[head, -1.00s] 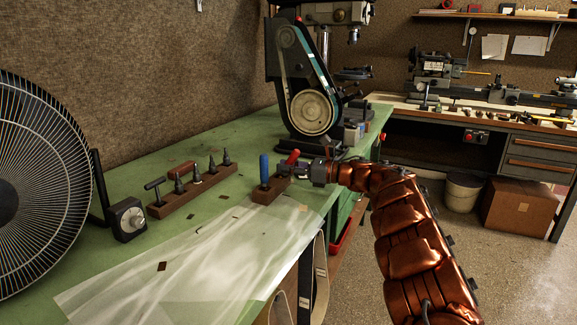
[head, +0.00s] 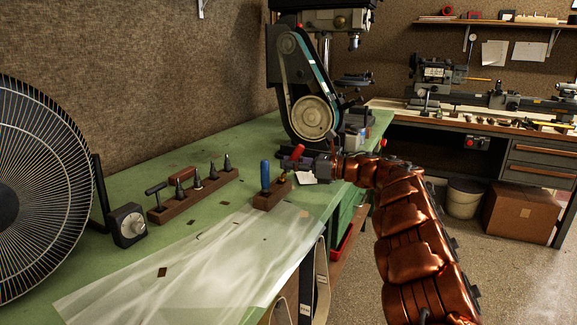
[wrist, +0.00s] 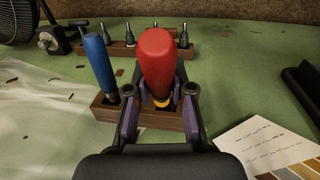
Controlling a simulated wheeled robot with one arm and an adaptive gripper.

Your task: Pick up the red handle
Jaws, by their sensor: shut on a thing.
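The red handle (wrist: 156,62) stands upright between the fingers of my gripper (wrist: 160,102) in the wrist view, with a brass collar at its lower end. In the head view the red handle (head: 298,152) is tilted slightly and sits at my gripper (head: 295,164), just above and right of the small wooden block (head: 266,202). My gripper is shut on the red handle. The blue handle (head: 265,174) stands in the left part of the block; it also shows in the wrist view (wrist: 100,62). The lower end of the red-handled tool is mostly hidden by my fingers.
A wooden rack (head: 190,204) with several dark tools stands to the left. A fan (head: 40,190) and a timer box (head: 128,224) are at far left. A belt sander (head: 308,100) stands behind. A printed card (wrist: 270,150) lies right of the gripper. Clear plastic sheet (head: 200,265) covers the front bench.

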